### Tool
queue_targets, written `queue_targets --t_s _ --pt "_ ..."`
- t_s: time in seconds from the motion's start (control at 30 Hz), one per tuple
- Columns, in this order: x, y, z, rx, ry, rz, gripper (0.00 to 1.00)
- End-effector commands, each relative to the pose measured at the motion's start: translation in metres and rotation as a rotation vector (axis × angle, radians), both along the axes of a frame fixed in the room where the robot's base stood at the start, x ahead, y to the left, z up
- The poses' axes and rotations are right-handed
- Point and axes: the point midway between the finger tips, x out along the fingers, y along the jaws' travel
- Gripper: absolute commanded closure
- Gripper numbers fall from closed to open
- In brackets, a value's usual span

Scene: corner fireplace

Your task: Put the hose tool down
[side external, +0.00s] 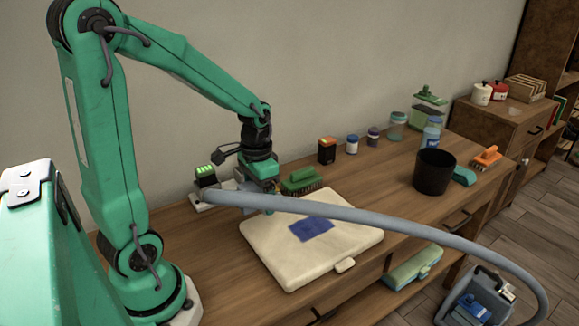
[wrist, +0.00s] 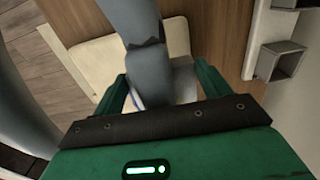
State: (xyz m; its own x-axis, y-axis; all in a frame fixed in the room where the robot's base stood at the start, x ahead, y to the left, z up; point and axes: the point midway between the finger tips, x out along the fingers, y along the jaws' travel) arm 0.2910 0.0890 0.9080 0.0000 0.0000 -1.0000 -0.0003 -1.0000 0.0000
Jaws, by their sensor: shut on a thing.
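The hose tool is the end of a long grey hose (side external: 400,220). My gripper (side external: 268,203) is shut on the hose tool (wrist: 150,75), which lies between the two green fingers (wrist: 160,88) in the wrist view. The hose runs from there over the board to the right. The tool's tip and its contact with anything below are hidden by my gripper and the hose.
A blue cloth (side external: 311,229) lies on the board. A white unit with green lights (side external: 206,172) stands left of my gripper. A green brush (side external: 302,180) is close on the right. A black bin (side external: 434,172) and several jars stand farther right. The vacuum (side external: 478,300) is at lower right.

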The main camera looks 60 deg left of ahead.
Motion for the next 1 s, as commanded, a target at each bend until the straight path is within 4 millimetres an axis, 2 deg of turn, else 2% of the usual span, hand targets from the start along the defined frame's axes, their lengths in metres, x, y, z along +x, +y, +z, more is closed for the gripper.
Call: queue_targets --t_s 0.03,0.07,0.27,0.47,0.67,1.0 --pt "0.000 0.000 0.000 0.000 -0.001 0.000 0.38" --pt "0.000 0.000 0.000 0.000 -0.001 0.000 0.42" --pt "0.001 -0.002 0.001 0.000 -0.001 -0.001 0.42" --pt "0.007 -0.014 0.003 0.000 -0.001 -0.005 0.42" --pt "0.019 -0.042 0.010 0.000 -0.001 -0.008 0.42" --pt "0.035 -0.112 0.026 0.000 -0.001 -0.008 0.42"
